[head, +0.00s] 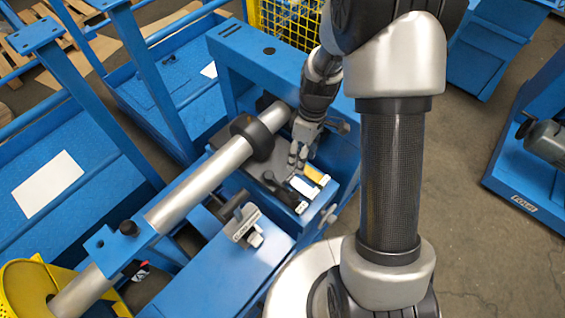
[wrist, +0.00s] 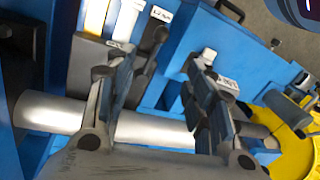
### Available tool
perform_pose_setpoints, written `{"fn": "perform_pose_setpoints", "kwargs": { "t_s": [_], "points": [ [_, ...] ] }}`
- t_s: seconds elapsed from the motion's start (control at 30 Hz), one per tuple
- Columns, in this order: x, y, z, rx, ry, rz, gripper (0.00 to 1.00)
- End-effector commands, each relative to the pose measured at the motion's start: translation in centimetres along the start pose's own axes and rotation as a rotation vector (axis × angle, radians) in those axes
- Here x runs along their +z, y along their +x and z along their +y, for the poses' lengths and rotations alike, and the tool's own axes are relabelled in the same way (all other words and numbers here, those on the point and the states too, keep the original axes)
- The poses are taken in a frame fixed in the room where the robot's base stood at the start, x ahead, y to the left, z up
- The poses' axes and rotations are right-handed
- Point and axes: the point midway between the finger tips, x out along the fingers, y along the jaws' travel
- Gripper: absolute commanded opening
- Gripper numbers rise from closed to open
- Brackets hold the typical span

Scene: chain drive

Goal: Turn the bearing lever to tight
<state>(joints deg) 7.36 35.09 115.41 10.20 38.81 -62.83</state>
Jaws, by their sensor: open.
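A silver shaft (head: 195,185) with a black collar (head: 258,138) runs diagonally across the blue machine. My gripper (head: 298,160) is open and points down just right of the shaft, near the collar. Below it is a black lever (head: 283,190) beside white and yellow pieces. A second lever-like part with a white label (head: 245,222) sits nearer the front. In the wrist view the gripper (wrist: 160,75) has its fingers apart, with the shaft (wrist: 150,128) crossing behind them. A black labelled lever (wrist: 150,60) shows between the fingers. The label texts are too small to read, so I cannot tell which is the bearing lever.
The blue machine frame (head: 265,50) stands close behind and beside my gripper. A yellow wheel (head: 25,285) is at the lower left. Blue carts (head: 60,190) stand at left.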

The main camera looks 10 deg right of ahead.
Motion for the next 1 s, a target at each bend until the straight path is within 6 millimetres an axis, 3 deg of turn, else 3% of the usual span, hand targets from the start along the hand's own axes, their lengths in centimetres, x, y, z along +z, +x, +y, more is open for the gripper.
{"fn": "perform_pose_setpoints", "kwargs": {
  "t_s": [0.17,0.7,1.0],
  "points": [
    [0.1,2.0,0.0,-0.005,-0.006,-0.003,0.49],
    [0.1,13.5,-0.1,-0.006,-0.004,-0.004,0.49],
    [0.0,17.1,0.0,-0.003,-0.004,-0.002,0.49]
  ]
}}
